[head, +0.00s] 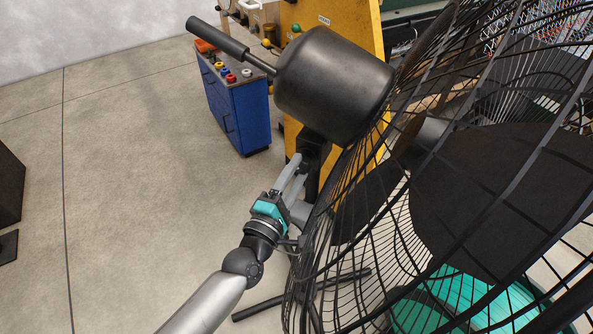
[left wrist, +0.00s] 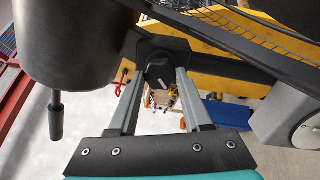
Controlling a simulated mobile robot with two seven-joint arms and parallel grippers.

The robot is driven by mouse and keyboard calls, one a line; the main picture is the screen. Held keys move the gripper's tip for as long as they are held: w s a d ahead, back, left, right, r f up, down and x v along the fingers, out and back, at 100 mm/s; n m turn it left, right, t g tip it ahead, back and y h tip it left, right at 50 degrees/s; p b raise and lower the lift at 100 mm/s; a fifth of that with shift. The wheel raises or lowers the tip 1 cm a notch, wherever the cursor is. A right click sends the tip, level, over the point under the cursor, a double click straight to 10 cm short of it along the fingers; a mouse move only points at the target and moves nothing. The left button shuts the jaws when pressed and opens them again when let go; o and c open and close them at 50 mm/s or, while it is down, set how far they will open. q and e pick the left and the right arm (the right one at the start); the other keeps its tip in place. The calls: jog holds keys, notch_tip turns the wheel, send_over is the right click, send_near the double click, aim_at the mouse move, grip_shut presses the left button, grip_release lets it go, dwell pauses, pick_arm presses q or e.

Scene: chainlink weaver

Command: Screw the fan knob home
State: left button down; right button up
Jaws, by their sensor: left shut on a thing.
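The large black fan fills the right of the head view, with its dark motor housing (head: 335,88) above my left gripper (head: 300,165). The housing also shows at the upper left of the left wrist view (left wrist: 75,40). My left gripper reaches up to the bracket under the housing. In the left wrist view its two grey fingers (left wrist: 160,78) are shut on the black knob (left wrist: 158,72), which sits against the dark bracket (left wrist: 170,48). The fingers hide the knob's sides, and I cannot tell how deep it is screwed in. My right gripper is not in view.
The wire fan cage (head: 450,150) stands close to the right of my left gripper. A black handle (head: 218,38) sticks out from the housing. A blue cabinet (head: 237,108) and a yellow panel (head: 368,25) stand behind.

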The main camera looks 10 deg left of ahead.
pick_arm(q)
jog(key=shift+a+r+m+g+h+p, duration=0.2)
jog(key=shift+m+p, duration=1.05)
jog(key=shift+m, duration=2.2)
jog(key=shift+d+f+m+g+h+p, duration=0.1)
jog(key=shift+m+g+h+p, duration=0.2)
jog(key=shift+m+p, duration=2.05)
jog(key=shift+a+r+m+g+h+p, duration=0.1)
jog(key=shift+r+m+h+p, duration=0.15)
jog(key=shift+m, duration=4.25)
jog(key=shift+f, duration=0.1)
jog(key=shift+c, duration=1.8)
grip_release()
jog(key=shift+f, duration=0.1)
jog(key=v, duration=1.5)
